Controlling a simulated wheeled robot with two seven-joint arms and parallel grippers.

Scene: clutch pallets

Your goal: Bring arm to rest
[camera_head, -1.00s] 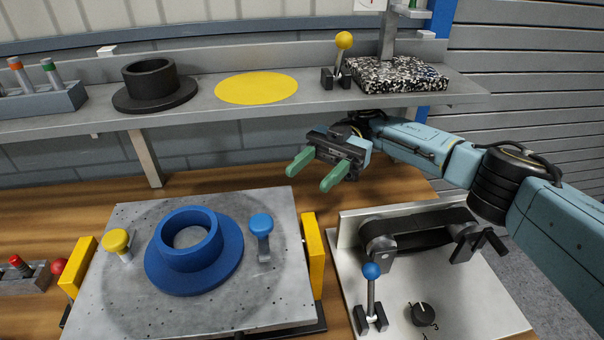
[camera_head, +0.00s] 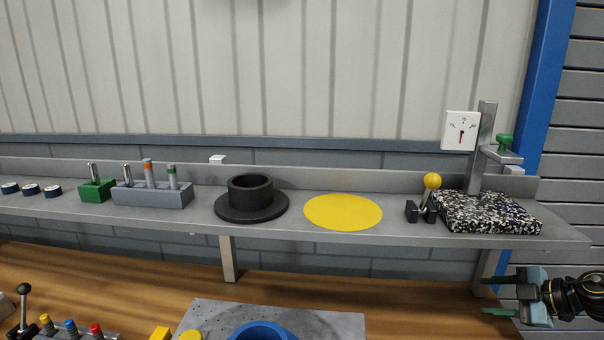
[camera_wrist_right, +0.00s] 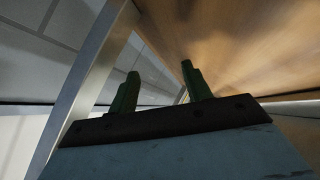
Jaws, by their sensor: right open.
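My right gripper (camera_head: 488,296) is at the lower right edge of the head view, below the right end of the shelf. Its two green fingers are apart, point left and hold nothing. In the right wrist view the fingers (camera_wrist_right: 160,70) also stand apart with nothing between them, close to a shelf post (camera_wrist_right: 88,95) and the brown wooden bench (camera_wrist_right: 235,50). Most of my right arm is outside the head view. My left gripper is not in view.
The grey shelf (camera_head: 330,234) carries a black flanged ring (camera_head: 250,200), a yellow disc (camera_head: 343,212), a yellow-knobbed lever (camera_head: 430,190) and a speckled block with a stand (camera_head: 487,213). Below, a blue flanged part (camera_head: 263,331) sits on a metal plate (camera_head: 325,322), partly cut off.

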